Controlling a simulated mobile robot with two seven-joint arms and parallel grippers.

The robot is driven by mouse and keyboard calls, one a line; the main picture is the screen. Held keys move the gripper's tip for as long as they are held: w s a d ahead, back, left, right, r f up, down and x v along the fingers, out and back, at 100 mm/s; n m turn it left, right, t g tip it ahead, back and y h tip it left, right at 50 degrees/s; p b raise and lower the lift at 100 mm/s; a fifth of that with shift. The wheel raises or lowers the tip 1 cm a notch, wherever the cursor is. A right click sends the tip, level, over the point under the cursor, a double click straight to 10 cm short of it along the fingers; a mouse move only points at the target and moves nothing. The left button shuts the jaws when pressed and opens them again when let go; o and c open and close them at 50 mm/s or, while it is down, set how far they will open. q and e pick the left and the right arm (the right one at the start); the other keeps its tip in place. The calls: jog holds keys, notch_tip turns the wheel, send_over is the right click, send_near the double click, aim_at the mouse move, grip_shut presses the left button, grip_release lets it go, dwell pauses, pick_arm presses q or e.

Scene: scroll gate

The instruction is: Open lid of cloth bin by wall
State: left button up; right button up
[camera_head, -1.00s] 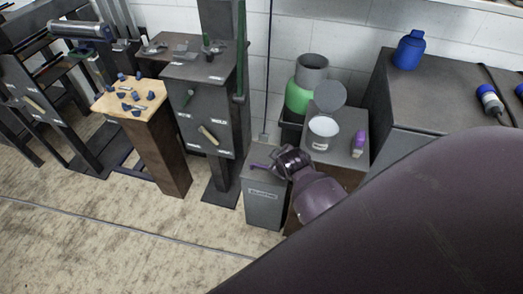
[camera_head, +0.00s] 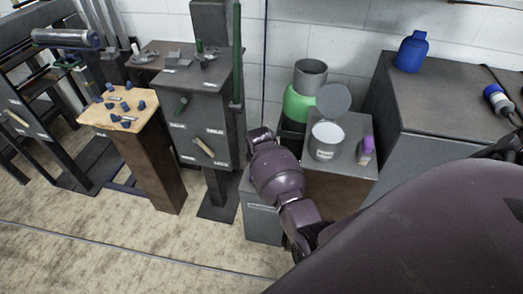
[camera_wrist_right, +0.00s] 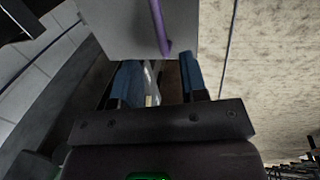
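A grey box-shaped bin (camera_head: 262,222) with a pale label stands on the floor near the wall in the head view; the label is too small to read. My purple right arm covers its top, so the lid's state is hidden there. In the right wrist view, a grey panel (camera_wrist_right: 125,28) with a purple bar-like handle (camera_wrist_right: 160,25) lies just beyond my right gripper (camera_wrist_right: 160,65). Its two blue fingers are apart, and the bar lies roughly in line with the gap, with no contact clear. My left gripper is not in view.
Right of the bin, a low table holds a white canister (camera_head: 326,141) with a raised round lid and a purple bottle (camera_head: 366,152). A green container (camera_head: 299,103) stands behind. A dark post cabinet (camera_head: 200,125) is to the left. Floor in front is clear.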

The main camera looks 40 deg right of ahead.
jog(key=f, duration=0.2)
jog(key=f+b, duration=0.1)
jog(key=f, duration=0.1)
jog(key=d+f+b, duration=0.1)
jog(key=f, duration=0.1)
jog(key=shift+w+f, duration=0.1)
jog(key=shift+w, duration=0.15)
jog(key=shift+w+d+f+b, duration=0.1)
jog(key=shift+w+f+b, duration=0.15)
jog(key=shift+f, duration=0.3)
jog(key=c, duration=0.6)
grip_shut()
